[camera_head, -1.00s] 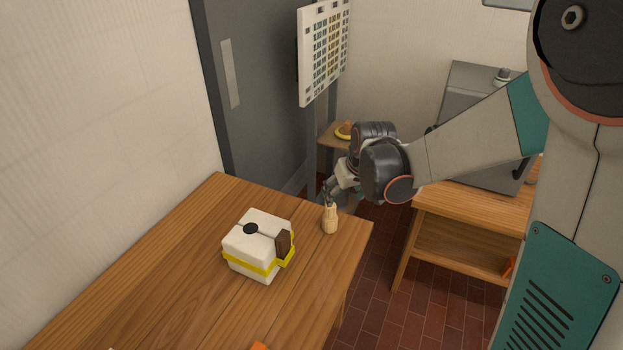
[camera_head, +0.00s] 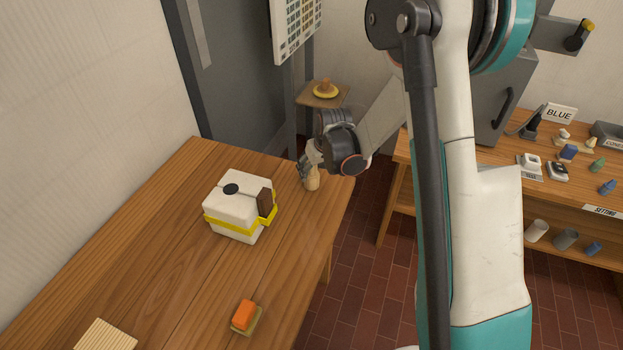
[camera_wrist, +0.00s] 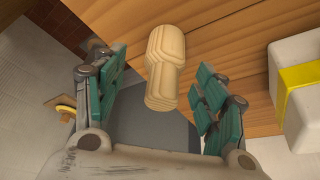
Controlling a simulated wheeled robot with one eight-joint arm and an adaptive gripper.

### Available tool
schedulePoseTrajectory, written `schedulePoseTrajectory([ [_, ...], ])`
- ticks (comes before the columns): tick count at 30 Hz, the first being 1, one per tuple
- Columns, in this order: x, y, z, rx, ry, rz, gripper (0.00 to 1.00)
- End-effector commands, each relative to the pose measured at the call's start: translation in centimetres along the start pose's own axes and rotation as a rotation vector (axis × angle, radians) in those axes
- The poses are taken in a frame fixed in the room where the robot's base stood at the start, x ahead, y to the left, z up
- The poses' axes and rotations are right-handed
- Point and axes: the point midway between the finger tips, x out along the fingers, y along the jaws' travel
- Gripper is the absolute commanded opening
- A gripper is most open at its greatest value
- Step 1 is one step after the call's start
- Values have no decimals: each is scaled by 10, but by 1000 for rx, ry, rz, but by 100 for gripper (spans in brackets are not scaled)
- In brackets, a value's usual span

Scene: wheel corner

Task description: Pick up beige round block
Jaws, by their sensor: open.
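The beige round block (camera_head: 312,179) stands near the far right corner of the wooden table (camera_head: 165,262). In the wrist view the block (camera_wrist: 165,65) has a wide rounded part and a narrower stepped end, and lies between my open fingers. My gripper (camera_head: 306,170) is right at the block in the head view. In the wrist view my gripper (camera_wrist: 160,90) has teal finger pads on both sides of the block, with a visible gap on each side.
A white box with a yellow band (camera_head: 238,206) stands left of the block, and shows in the wrist view (camera_wrist: 300,85). An orange block (camera_head: 243,315) lies near the front. A second table (camera_head: 400,170) with several small items stands to the right.

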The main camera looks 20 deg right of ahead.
Motion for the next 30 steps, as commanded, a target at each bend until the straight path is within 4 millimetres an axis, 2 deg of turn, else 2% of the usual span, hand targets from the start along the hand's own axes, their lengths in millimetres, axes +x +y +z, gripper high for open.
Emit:
schedulePoseTrajectory([
  [5,10,-2,1,-1,0,0,65],
  [15,53,-6,2,-1,0,0,65],
  [22,53,-6,1,-1,0,0,65],
  [30,53,-6,1,0,0,0,4],
])
